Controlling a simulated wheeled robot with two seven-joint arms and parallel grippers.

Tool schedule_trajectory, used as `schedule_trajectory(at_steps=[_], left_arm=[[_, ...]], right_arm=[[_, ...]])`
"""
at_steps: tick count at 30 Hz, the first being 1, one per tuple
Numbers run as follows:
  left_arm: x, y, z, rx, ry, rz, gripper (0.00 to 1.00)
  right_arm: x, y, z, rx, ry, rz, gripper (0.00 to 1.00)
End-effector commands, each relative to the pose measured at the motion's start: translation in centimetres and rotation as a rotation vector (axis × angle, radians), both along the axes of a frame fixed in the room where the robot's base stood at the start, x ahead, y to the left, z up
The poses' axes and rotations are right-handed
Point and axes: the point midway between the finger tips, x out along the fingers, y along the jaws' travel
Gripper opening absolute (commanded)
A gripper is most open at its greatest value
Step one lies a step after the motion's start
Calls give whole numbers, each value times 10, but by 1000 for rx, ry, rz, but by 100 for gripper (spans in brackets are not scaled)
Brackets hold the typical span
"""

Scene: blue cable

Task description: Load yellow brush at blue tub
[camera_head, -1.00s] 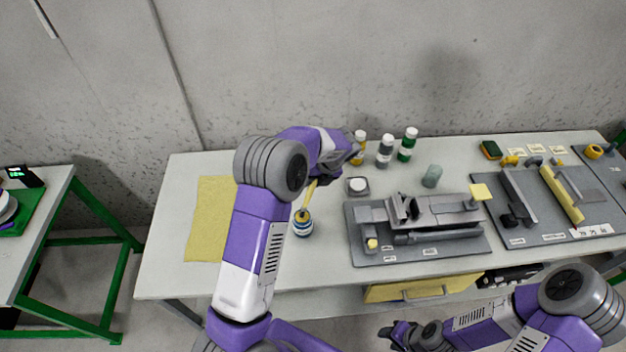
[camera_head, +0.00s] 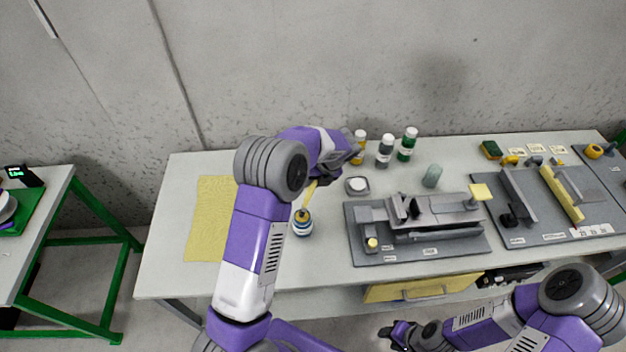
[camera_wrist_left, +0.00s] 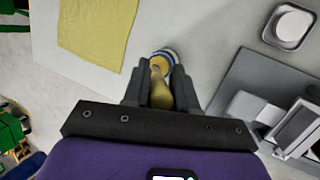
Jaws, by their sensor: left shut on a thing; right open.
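The yellow brush (camera_head: 310,191) is held by my left gripper (camera_head: 323,179), which is shut on it. In the head view the brush slants down to the left, its lower end at the mouth of the blue tub (camera_head: 303,229). The left wrist view shows the brush (camera_wrist_left: 161,75) between the fingers of my left gripper (camera_wrist_left: 160,92), with the tub (camera_wrist_left: 170,54) just beyond. Whether the brush tip touches or is inside the tub I cannot tell. My right gripper (camera_head: 391,336) is open and empty, low in front of the table.
A yellow cloth (camera_head: 208,220) lies left of the tub. A white round pot in a square holder (camera_head: 357,186) stands right of it, near a grey vise on a plate (camera_head: 425,251). Several bottles (camera_head: 385,150) stand behind.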

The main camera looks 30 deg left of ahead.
Motion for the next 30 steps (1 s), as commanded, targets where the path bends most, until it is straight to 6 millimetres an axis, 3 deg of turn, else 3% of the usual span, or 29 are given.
schedule_trajectory(at_steps=[30], left_arm=[[0,0,-6,0,1,1,0]], right_arm=[[0,0,-1,0,0,0,43]])
